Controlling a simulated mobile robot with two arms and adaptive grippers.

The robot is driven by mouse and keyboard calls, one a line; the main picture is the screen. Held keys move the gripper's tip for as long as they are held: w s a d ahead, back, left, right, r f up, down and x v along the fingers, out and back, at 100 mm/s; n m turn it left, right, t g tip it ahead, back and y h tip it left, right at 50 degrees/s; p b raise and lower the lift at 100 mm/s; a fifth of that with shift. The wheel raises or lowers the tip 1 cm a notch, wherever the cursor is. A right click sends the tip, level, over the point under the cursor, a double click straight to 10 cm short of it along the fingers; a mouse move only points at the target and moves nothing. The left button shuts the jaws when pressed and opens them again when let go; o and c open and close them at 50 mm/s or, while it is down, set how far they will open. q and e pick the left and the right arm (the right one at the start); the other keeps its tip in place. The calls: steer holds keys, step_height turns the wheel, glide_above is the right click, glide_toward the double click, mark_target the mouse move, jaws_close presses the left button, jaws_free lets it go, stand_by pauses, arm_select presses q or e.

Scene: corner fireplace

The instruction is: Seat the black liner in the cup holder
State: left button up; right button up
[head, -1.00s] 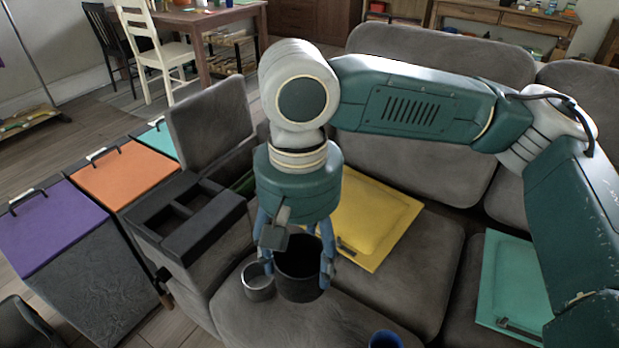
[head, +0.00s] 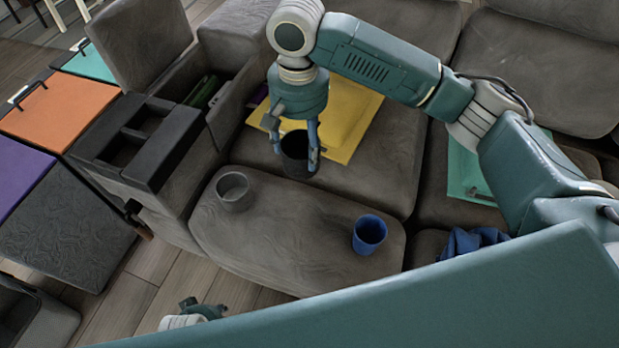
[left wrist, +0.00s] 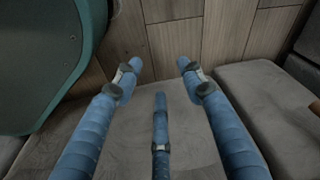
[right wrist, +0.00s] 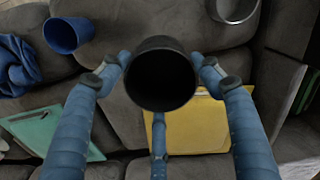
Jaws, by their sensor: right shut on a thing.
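The black liner (head: 295,152) is a dark, open-topped round cup. My right gripper (head: 297,140) is shut on it, with fingers on both sides, near the yellow folder-like piece on the sofa. In the right wrist view the liner (right wrist: 162,75) sits mouth-on between the fingertips, and its inside is dark. The cup holder seems to be the black console (head: 165,160) on the sofa arm at left, with square wells that look empty. The liner is to the right of it, apart from it. My left gripper (left wrist: 160,68) is open and empty above the seat's edge and floor.
A grey cup (head: 233,190) and a blue cup (head: 369,235) stand on the front seat. A yellow flat piece (head: 340,115) lies behind the liner. An open storage box with a raised lid (head: 140,40) is behind the console. Blue cloth (head: 465,243) lies at right.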

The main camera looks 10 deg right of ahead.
step_height(320, 180, down, 16)
steer(key=b, duration=0.3)
steer(key=shift+r+b, duration=0.25)
steer(key=shift+b, duration=0.05)
steer(key=shift+f, duration=0.2)
arm_select(q)
step_height(320, 180, up, 14)
steer(key=w, duration=0.1)
steer(key=shift+w+t, duration=0.15)
steer(key=shift+t, duration=0.25)
steer(key=shift+f, duration=0.15)
arm_select(e)
steer(key=shift+f, duration=0.1)
arm_select(q)
steer(key=shift+f, duration=0.25)
arm_select(e)
steer(key=o, duration=1.1)
steer(key=shift+o, duration=0.2)
